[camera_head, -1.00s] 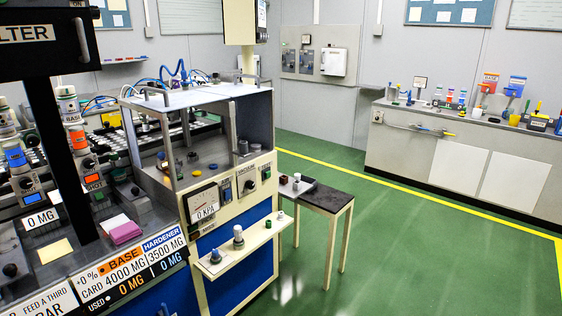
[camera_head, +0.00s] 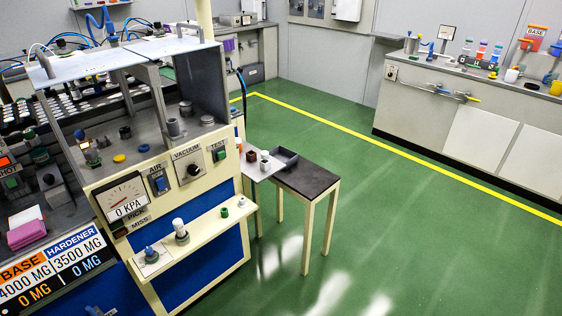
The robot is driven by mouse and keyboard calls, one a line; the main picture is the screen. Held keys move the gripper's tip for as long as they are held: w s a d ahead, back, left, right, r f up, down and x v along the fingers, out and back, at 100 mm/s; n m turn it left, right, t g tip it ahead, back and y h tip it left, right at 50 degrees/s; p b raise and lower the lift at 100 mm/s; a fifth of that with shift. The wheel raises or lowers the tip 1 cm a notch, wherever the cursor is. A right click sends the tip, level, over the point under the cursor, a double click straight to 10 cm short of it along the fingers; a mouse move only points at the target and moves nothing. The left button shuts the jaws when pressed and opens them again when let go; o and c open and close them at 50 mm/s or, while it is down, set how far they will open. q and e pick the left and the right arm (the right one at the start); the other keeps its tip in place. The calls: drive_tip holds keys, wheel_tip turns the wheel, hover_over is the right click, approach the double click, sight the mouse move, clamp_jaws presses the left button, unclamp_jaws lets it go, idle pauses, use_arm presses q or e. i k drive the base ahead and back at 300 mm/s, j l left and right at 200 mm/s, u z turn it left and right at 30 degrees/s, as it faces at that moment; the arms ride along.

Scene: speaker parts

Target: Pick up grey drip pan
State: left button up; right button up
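A dark grey shallow open pan (camera_head: 286,161), which looks like the drip pan, sits at the back left of a small dark-topped side table (camera_head: 312,182). It lies just right of a light shelf bearing a brown piece (camera_head: 251,156) and a small pale cup-like piece (camera_head: 264,156). I cannot tell whether the pan touches that shelf. Neither of my grippers shows in the head view.
The workstation (camera_head: 150,190) with gauge and switches fills the left. Its front ledge (camera_head: 205,231) holds several small parts and juts toward the side table. Green floor (camera_head: 400,240) is open in front and to the right. A grey counter (camera_head: 450,95) stands at the back right.

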sight(289, 157)
drive_tip(key=i+l+u, duration=0.15)
drive_tip(key=u, duration=0.2)
drive_tip(key=i+l+u, duration=0.2)
drive_tip(key=u, duration=0.15)
drive_tip(key=i+l+u, duration=0.35)
drive_tip(key=k+j, duration=0.1)
